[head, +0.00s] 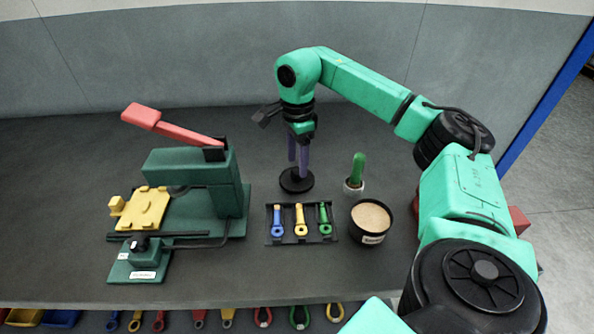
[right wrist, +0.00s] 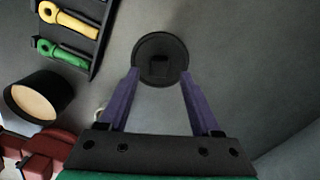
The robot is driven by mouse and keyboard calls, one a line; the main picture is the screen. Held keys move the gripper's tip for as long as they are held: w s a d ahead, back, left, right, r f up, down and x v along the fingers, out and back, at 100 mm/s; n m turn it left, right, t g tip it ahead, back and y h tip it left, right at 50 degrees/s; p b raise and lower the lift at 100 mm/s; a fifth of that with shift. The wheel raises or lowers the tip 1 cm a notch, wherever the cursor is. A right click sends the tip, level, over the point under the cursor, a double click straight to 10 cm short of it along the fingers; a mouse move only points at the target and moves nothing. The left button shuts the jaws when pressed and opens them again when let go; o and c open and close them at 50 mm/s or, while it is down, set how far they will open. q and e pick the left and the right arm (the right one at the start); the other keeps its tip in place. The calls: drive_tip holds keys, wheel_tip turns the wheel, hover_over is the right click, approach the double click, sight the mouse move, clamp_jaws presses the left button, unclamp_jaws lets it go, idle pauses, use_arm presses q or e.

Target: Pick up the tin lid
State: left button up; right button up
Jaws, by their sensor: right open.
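The tin lid (head: 296,187) is a flat black disc with a small block-like knob, lying on the dark bench top behind the tool rack. My right gripper (head: 298,167) points down right over the lid, its purple fingers apart and empty. In the right wrist view the lid (right wrist: 160,42) lies ahead of the open fingertips (right wrist: 160,74), with its knob roughly centred between them. I cannot tell whether the fingertips touch the lid. A black tin (head: 371,238) with tan, grainy contents stands open to the right. My left gripper does not show.
A rack (head: 274,238) with blue, yellow and green tools stands in front of the lid. A green-handled item in a white pot (head: 354,187) is to the lid's right. A green press (head: 190,180) with a red lever fills the left. Bench is clear behind the lid.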

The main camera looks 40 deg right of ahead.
sight(297, 171)
wheel_tip(297, 171, down, 3)
drive_tip(key=shift+s+a+r, duration=0.1)
drive_tip(key=shift+r, duration=0.05)
drive_tip(key=shift+f, duration=0.25)
clamp_jaws()
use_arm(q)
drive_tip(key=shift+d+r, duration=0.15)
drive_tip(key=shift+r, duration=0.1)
use_arm(e)
drive_tip(key=shift+r, duration=0.2)
